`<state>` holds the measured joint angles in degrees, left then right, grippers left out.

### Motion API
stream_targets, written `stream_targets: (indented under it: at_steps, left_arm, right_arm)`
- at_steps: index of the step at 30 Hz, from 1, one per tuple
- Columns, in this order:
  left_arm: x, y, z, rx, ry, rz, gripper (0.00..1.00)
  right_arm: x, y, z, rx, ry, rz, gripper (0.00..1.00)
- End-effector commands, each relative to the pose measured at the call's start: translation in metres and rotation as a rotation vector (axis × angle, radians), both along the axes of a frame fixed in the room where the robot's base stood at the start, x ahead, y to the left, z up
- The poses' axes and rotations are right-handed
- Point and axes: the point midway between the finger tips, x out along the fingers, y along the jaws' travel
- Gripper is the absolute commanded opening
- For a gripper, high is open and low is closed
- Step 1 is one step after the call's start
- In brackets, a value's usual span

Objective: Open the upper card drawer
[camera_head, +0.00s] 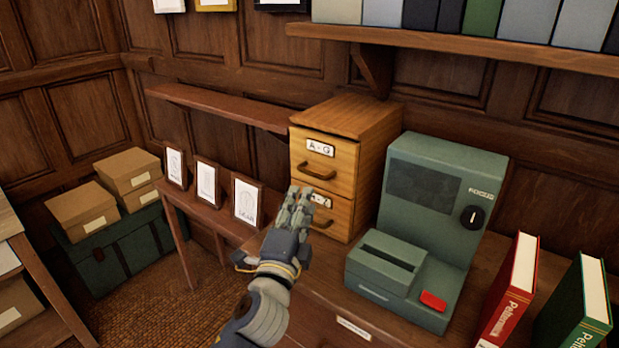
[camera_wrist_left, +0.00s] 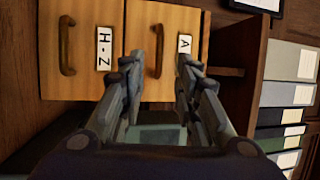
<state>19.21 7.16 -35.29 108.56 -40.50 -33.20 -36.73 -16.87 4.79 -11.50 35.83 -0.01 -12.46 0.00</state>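The wooden card cabinet (camera_head: 345,160) stands on the desk with two drawers. The upper drawer (camera_head: 324,165), labelled A-G, has a dark curved handle (camera_head: 317,171) and looks shut. The lower drawer (camera_head: 322,214) is partly hidden behind my left gripper (camera_head: 298,200). In the left wrist view, turned sideways, the upper drawer's handle (camera_wrist_left: 158,50) lies between the fingers of my left gripper (camera_wrist_left: 163,62). The fingers are apart, with nothing visibly clasped. The H-Z lower drawer (camera_wrist_left: 84,50) shows to the left. My right gripper is not in view.
A green machine (camera_head: 428,215) with a screen stands right of the cabinet. Red (camera_head: 510,290) and green (camera_head: 577,305) binders stand farther right. Framed cards (camera_head: 247,201) stand on a small table at left. A shelf (camera_head: 460,44) with binders hangs above.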

Motion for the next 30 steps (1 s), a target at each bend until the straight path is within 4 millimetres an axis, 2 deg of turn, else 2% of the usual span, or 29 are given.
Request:
stream_targets:
  at_steps: [3, 9, 15, 21, 29, 30]
  left_arm:
    - [0.022, -0.005, 0.006, -0.001, 0.000, 0.002, 0.30]
    - [0.055, -0.012, 0.011, -0.002, 0.001, 0.002, 0.30]
    - [0.076, -0.017, 0.014, -0.003, 0.002, 0.001, 0.30]
    - [0.084, -0.019, 0.015, -0.005, 0.003, 0.001, 0.30]
    - [0.084, -0.019, 0.014, -0.005, 0.003, 0.001, 0.30]
    - [0.084, -0.019, 0.014, -0.005, 0.003, 0.001, 0.21]
  right_arm:
    - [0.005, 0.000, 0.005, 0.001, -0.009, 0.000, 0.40]
    - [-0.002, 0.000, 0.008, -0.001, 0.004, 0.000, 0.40]
    - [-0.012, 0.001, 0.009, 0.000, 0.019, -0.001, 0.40]
    - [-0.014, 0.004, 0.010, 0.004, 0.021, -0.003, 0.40]
    - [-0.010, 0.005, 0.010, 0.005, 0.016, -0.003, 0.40]
    - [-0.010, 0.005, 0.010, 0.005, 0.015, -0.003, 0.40]
